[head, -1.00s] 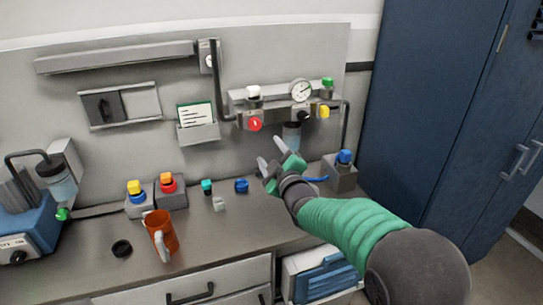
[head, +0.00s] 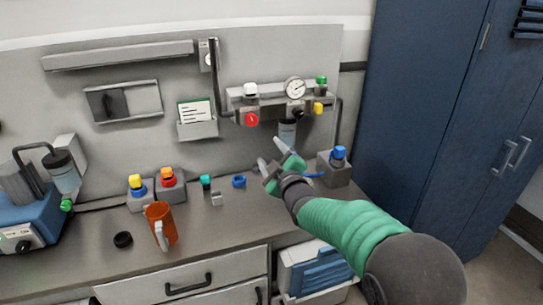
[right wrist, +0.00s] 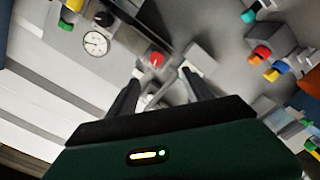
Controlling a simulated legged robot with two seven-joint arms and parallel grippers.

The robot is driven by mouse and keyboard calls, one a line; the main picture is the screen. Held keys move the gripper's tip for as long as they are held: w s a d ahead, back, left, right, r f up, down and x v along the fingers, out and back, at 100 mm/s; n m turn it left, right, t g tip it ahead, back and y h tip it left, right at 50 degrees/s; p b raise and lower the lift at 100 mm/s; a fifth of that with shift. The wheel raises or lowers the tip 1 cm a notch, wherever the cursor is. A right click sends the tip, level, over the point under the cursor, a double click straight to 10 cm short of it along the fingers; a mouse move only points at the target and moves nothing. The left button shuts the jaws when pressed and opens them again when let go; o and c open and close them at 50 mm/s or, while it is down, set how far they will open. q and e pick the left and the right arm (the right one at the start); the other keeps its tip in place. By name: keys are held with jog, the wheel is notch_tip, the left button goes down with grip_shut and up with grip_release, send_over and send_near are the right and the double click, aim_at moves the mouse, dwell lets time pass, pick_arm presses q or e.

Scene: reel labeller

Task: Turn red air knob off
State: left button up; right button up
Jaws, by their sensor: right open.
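The red air knob (head: 252,119) is a round red knob on the front of the grey manifold on the back panel. In the right wrist view the red knob (right wrist: 157,59) shows ahead, between and beyond the two fingers. My right gripper (head: 276,163) is open and empty. It is below and to the right of the red knob in the head view, apart from it, above the bench. In the right wrist view its two dark fingers (right wrist: 158,90) stand apart. My left gripper is not in view.
A white knob (head: 250,89), gauge (head: 294,87), green knob (head: 321,80) and yellow knob (head: 318,108) sit close around the red one. An orange mug (head: 160,224) stands on the bench. A blue-knobbed box (head: 334,171) is right of my gripper.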

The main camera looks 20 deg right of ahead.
jog(key=s+b, duration=0.2)
jog(key=s, duration=1.5)
jog(key=shift+d, duration=0.45)
jog(key=shift+r, duration=0.1)
